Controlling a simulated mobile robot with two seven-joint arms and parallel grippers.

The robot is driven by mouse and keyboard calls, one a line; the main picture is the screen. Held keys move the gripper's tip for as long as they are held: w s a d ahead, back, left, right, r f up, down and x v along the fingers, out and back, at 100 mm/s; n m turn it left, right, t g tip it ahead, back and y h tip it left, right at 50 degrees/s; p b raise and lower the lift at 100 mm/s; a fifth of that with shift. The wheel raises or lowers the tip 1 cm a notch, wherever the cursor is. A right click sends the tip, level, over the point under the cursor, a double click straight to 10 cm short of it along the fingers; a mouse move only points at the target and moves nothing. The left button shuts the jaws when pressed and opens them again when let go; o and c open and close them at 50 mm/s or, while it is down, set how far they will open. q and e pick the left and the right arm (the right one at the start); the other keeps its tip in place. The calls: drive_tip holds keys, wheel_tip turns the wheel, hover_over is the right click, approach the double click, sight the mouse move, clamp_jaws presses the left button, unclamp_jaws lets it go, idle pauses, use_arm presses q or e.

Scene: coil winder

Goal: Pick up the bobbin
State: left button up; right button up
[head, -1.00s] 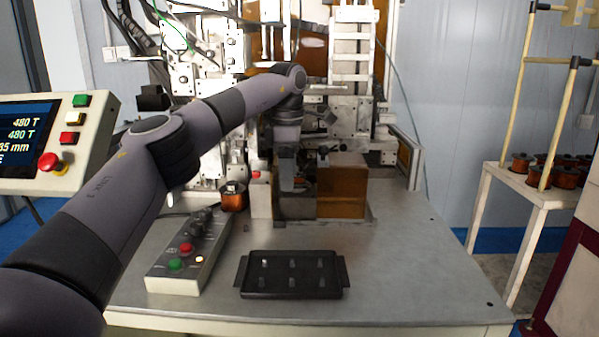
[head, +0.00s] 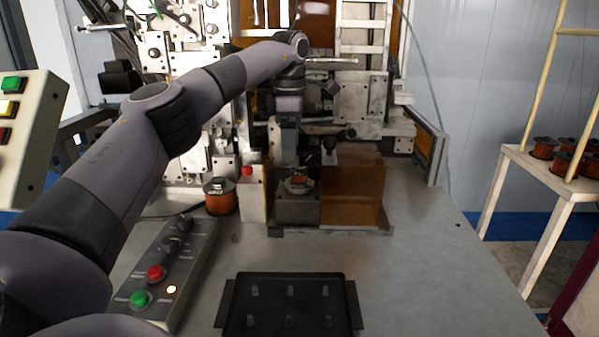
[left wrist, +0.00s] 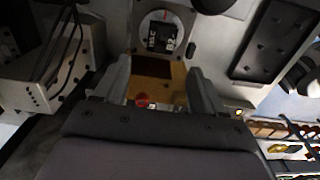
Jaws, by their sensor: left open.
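My left gripper (head: 290,158) points down just above the bobbin on the block and is partly lost against the machine. In the left wrist view its two fingers (left wrist: 158,88) are apart with nothing held between them. A pale round disc with a black centre (left wrist: 163,35) lies beyond them; I cannot tell whether it is a bobbin. My right gripper is out of view.
A black tray with several short pegs (head: 290,305) lies at the table's front. A button box (head: 170,270) stands left of it. A brown block (head: 352,190) is right of the bobbin. A rack with copper bobbins (head: 545,165) stands right. The table's right side is clear.

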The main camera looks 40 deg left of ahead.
sight(294, 171)
use_arm(q)
drive_tip(key=f, duration=0.7)
drive_tip(key=shift+w+d, duration=0.15)
drive_tip(key=shift+w, duration=0.05)
drive_tip(key=shift+r, duration=0.1)
drive_tip(key=c, duration=1.1)
